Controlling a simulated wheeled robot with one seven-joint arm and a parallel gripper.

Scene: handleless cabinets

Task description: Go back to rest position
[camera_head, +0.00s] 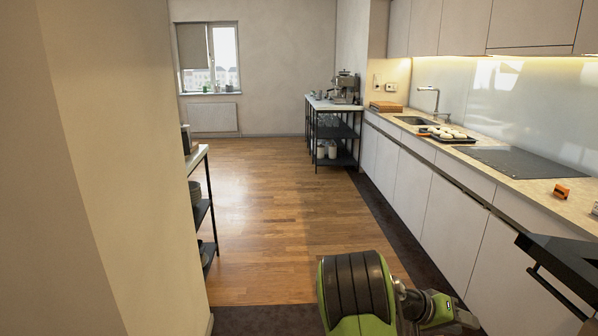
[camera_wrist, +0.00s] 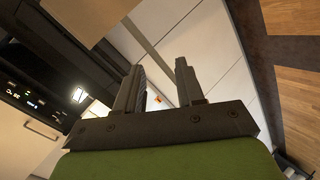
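In the wrist view my gripper (camera_wrist: 160,72) shows two dark fingers standing apart with nothing held between them. Cabinet fronts and a strip of floor show beyond the fingers. In the head view my green and black arm (camera_head: 358,290) is folded low at the bottom centre, and its outer part reaches right, in front of the lower cabinets (camera_head: 425,205). The fingers cannot be made out clearly in the head view.
A dark panel with a bar handle (camera_head: 560,255) juts out at the lower right, close to my arm. The worktop (camera_head: 520,187) holds a tray (camera_head: 447,134), a hob (camera_head: 520,160) and an orange item (camera_head: 561,191). A wall (camera_head: 80,170) stands left. The wooden floor (camera_head: 275,200) ahead is clear.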

